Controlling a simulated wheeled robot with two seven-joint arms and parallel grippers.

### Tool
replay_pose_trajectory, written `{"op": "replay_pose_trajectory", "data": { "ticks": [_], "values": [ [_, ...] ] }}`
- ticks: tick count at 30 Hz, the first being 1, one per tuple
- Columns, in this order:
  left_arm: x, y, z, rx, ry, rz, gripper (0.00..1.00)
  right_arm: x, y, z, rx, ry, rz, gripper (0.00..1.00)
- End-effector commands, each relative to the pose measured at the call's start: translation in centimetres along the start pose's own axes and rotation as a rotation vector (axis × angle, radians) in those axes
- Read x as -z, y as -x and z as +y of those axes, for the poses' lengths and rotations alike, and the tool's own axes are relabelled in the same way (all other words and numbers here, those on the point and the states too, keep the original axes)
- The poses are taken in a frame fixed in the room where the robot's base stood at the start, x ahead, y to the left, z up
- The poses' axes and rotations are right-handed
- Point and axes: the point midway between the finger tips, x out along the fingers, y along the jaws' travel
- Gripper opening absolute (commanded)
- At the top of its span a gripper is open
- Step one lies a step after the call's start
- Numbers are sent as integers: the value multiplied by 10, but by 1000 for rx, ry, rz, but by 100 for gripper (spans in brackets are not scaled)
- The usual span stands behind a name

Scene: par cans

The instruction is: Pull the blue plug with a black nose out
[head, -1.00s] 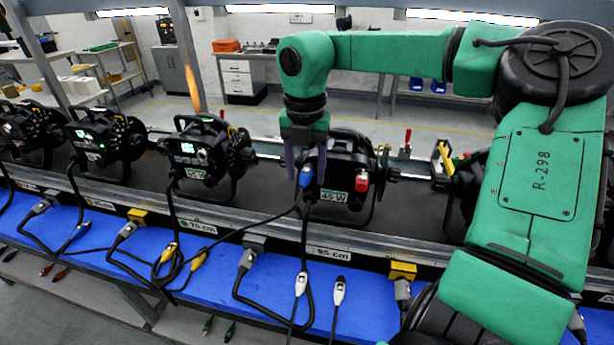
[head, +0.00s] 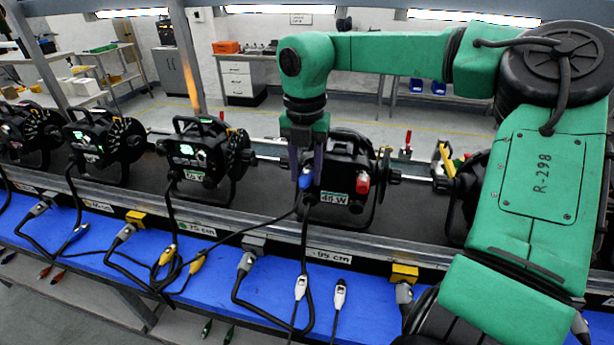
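The blue plug (head: 305,180) sits at the front left of a black drum-shaped can (head: 345,160), above its "45 W" label. A black cable runs down from it. Its black nose is hidden, so I cannot see how deep it sits. My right gripper (head: 305,172) points down from above. Its two fingers stand on either side of the blue plug and appear shut on it. My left gripper is not in view.
Similar cans (head: 205,155) stand to the left on the dark rail. White-ended plugs (head: 340,295) and yellow plugs (head: 197,261) lie on the blue shelf (head: 225,290) below. Another can stands behind my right arm.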

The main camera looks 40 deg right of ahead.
Motion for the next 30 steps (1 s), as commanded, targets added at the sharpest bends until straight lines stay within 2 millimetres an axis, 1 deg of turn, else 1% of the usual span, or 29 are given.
{"op": "replay_pose_trajectory", "data": {
  "ticks": [1, 2, 3, 17, 30],
  "values": [
    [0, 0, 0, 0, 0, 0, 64, 0, 0, 0, 0, 0, 0, 18],
    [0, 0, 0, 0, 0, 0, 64, 0, 0, 0, 0, 0, 0, 6],
    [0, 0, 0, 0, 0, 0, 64, 0, 0, 0, 0, 0, 0, 0],
    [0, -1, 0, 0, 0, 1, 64, 2, 0, 0, 0, 1, 0, 0],
    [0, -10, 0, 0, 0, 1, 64, 17, -1, 0, 1, 1, 0, 0]
  ]
}}
